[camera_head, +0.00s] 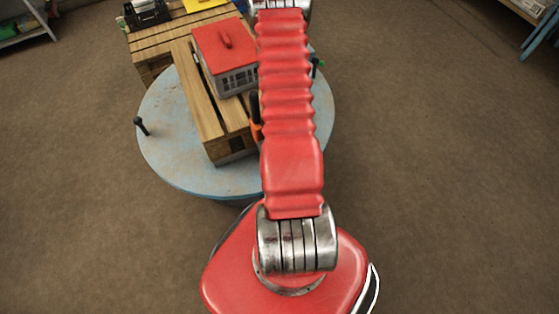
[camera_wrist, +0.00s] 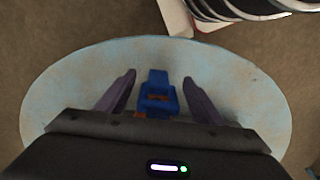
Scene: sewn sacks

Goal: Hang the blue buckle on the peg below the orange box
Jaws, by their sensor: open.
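The blue buckle (camera_wrist: 158,92) lies between the two dark fingers of my gripper (camera_wrist: 159,79) in the wrist view. The fingers are open, with a gap on each side of it. An orange-brown patch shows in its middle, and I cannot tell whether it rests on the table. In the head view my red arm hides the buckle and my gripper. A small orange thing (camera_head: 257,131) shows beside the arm; I cannot tell whether it is the orange box. A dark peg-like piece (camera_head: 141,126) stands at the table's left edge; I cannot tell which peg is meant.
The round pale-blue table (camera_head: 175,165) also shows in the wrist view (camera_wrist: 60,90). Wooden crates (camera_head: 205,115) stand on its left side, with a red-lidded box (camera_head: 222,45) on them. A black item (camera_head: 147,14) lies farther back. Brown floor is open around.

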